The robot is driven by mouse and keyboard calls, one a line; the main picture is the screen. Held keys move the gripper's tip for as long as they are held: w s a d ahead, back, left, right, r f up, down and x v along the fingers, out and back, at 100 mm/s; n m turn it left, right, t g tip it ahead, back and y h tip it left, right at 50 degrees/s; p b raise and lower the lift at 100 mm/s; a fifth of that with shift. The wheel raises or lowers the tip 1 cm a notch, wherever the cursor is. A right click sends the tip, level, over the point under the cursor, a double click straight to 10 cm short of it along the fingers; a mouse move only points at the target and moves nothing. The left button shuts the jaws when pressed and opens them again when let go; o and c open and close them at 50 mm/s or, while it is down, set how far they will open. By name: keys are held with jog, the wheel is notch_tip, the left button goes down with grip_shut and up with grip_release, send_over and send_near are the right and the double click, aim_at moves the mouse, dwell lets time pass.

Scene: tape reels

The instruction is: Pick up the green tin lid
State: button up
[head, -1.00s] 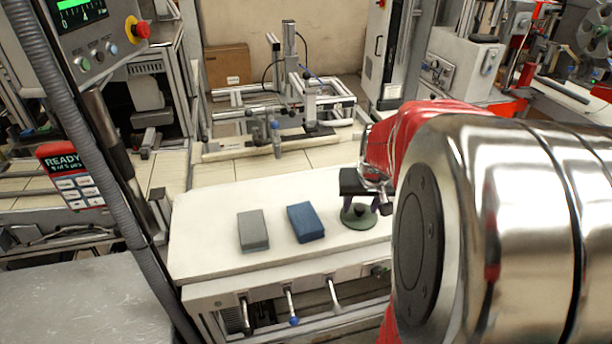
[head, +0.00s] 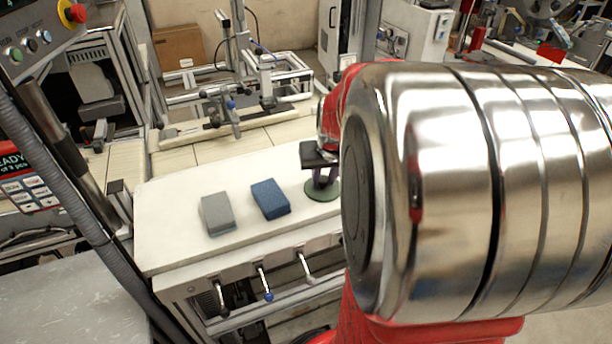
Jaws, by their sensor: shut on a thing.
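The green tin lid (head: 322,191) is a small round disc at the right part of the white bench top, partly hidden by my arm. My gripper (head: 321,180) is above it with dark purplish fingers reaching down to the middle of the lid. The fingers are shut on the lid's middle. I cannot tell whether the lid rests on the bench or is slightly raised. My large silver and red arm covers the right side of the view.
A blue block (head: 270,199) and a grey block (head: 217,214) lie on the white bench (head: 165,245) left of the lid. Levers (head: 265,284) stick out from the bench front. A metal frame (head: 235,100) stands behind. Bare bench top lies around the blocks.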

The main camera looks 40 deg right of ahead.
aim_at(323, 181)
grip_shut()
jog(key=shift+r, duration=0.15)
notch_tip(323, 181, up, 10)
dwell(0.4)
jog(key=shift+a+f, duration=0.1)
jog(key=shift+f, duration=0.1)
dwell(0.4)
